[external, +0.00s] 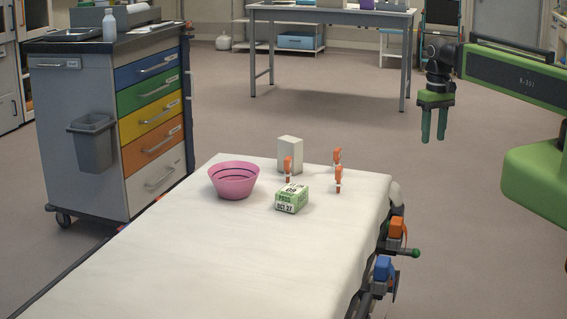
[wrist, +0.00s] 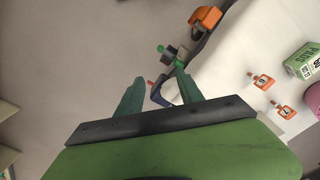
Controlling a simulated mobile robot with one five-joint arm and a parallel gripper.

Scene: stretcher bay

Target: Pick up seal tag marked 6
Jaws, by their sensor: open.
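Three small orange-topped seal tags stand on the white stretcher (external: 200,260): one in front of the grey block (external: 287,168), one at the back right (external: 337,157) and one nearer on the right (external: 338,180). In the wrist view two tags show at the right, an upper one (wrist: 263,81) and a lower one (wrist: 284,111). Their marks are too small to read surely, so I cannot tell which is 6. My gripper (external: 434,133) is open and empty, pointing down, to the right of the stretcher and apart from the tags. Its fingers also show in the wrist view (wrist: 158,78).
A pink bowl (external: 233,182), a green-and-white box (external: 291,199) and a grey block (external: 290,152) stand near the tags. Orange (external: 397,228) and blue (external: 383,268) clamps sit along the stretcher's right edge. A drawer cart (external: 110,130) stands left. Floor is clear behind the stretcher.

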